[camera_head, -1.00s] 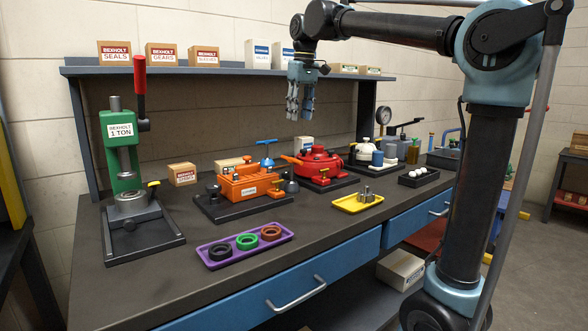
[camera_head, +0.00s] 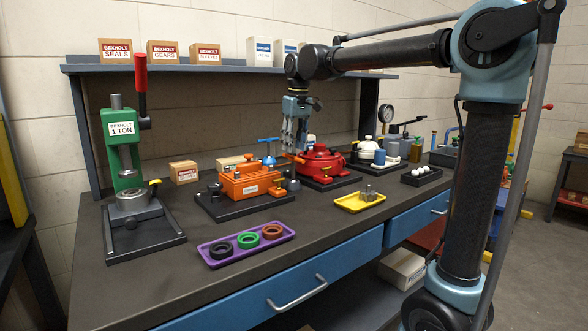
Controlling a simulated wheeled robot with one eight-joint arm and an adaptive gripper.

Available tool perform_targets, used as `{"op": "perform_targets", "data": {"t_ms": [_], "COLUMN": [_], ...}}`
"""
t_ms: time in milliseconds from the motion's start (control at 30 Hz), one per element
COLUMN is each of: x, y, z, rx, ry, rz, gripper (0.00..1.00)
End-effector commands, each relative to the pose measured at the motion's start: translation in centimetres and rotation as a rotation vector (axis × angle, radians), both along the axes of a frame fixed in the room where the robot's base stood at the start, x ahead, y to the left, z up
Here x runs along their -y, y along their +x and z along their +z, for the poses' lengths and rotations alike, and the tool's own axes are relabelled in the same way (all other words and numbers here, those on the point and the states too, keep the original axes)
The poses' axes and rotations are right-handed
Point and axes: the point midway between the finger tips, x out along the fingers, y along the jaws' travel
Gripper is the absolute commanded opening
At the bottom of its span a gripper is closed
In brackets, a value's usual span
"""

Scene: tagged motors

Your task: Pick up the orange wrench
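An orange bar (camera_head: 296,158), which looks like the orange wrench, shows at the left side of the red round motor (camera_head: 322,162). It is small, and my gripper partly hides it. My gripper (camera_head: 294,149) points down, with its fingertips at or just above the orange bar. Its two fingers look apart. I cannot tell whether they touch the bar or stand around it.
An orange motor block (camera_head: 250,184) with a blue T-handle (camera_head: 268,142) stands just left. A yellow tray (camera_head: 361,203) and a purple tray (camera_head: 246,246) lie in front. The shelf (camera_head: 230,69) runs behind my arm.

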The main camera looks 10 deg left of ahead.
Motion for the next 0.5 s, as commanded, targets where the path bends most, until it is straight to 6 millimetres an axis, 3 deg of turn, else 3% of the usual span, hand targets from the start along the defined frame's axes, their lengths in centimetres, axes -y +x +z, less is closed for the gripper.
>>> {"op": "perform_targets", "data": {"t_ms": [500], "x": [-0.5], "y": [0.2], "z": [-5.1], "rx": [0.000], "ry": [0.000], "rz": [0.000], "gripper": [0.37]}}
